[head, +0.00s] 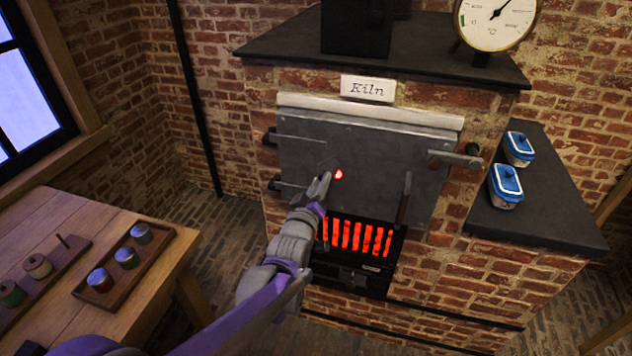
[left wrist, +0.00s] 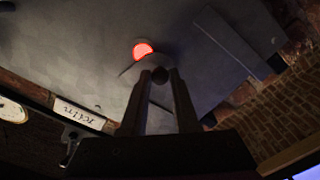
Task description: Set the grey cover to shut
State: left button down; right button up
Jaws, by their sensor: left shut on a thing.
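The kiln's grey metal door (head: 375,160) has a small round peephole (head: 339,174) that glows red. The peephole also shows in the left wrist view (left wrist: 143,48). The small grey cover (left wrist: 131,70) lies against the door beside the peephole and leaves most of the glow exposed. My left gripper (head: 325,183) is at the door, just left of the peephole in the head view. In the left wrist view its two fingers (left wrist: 160,78) are shut on the cover's small dark knob (left wrist: 160,74). The fingers hide part of the cover. My right gripper is in neither view.
A glowing barred grate (head: 357,237) sits below the door. A door handle (head: 403,198) and a latch (head: 455,160) are to the right. Blue-lidded containers (head: 506,185) stand on the right ledge. A wooden table (head: 60,225) with jars in trays is at left.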

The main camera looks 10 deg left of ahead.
pick_arm(q)
jog(key=shift+d+f+n+b, duration=0.15)
jog(key=shift+d+n, duration=0.35)
jog(key=shift+n, duration=0.65)
jog(key=shift+d+f+n+b, duration=0.15)
jog(key=shift+d+n, duration=0.4)
jog(key=shift+n, duration=0.65)
jog(key=shift+d+f+n, duration=0.15)
jog(key=shift+d+n, duration=0.35)
jog(key=shift+n, duration=0.65)
jog(key=c, duration=0.7)
grip_release()
jog(key=shift+d, duration=0.1)
jog(key=shift+o, duration=0.2)
jog(key=s, duration=1.1)
jog(key=shift+a, duration=0.2)
